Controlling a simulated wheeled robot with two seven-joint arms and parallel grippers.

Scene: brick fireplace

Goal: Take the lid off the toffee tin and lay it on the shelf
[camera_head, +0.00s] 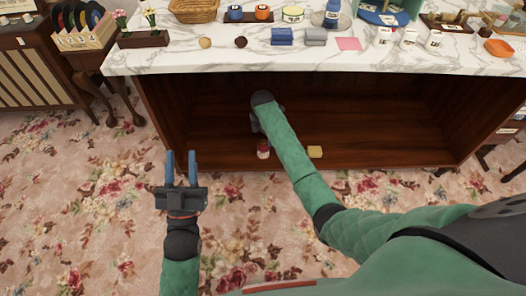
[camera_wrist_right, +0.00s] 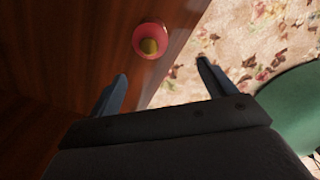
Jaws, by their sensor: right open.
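A small red and white tin (camera_head: 263,148) stands near the front edge of the dark wooden shelf (camera_head: 355,140), under the marble top. In the right wrist view it is a pinkish-red round shape (camera_wrist_right: 139,33) with a yellow piece in its middle; I cannot tell whether this is a knobbed lid or an open mouth. My right gripper (camera_wrist_right: 160,85) is open and empty, with the tin beyond its fingertips. In the head view my right arm mostly hides that gripper. My left gripper (camera_head: 181,168) is open and empty over the carpet.
A small yellow block (camera_head: 315,152) lies on the shelf right of my arm. The marble top (camera_head: 140,60) overhangs the shelf and carries many items, including a wicker basket (camera_head: 194,10) and blue folded cloths (camera_head: 282,37). The shelf's right side is clear.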

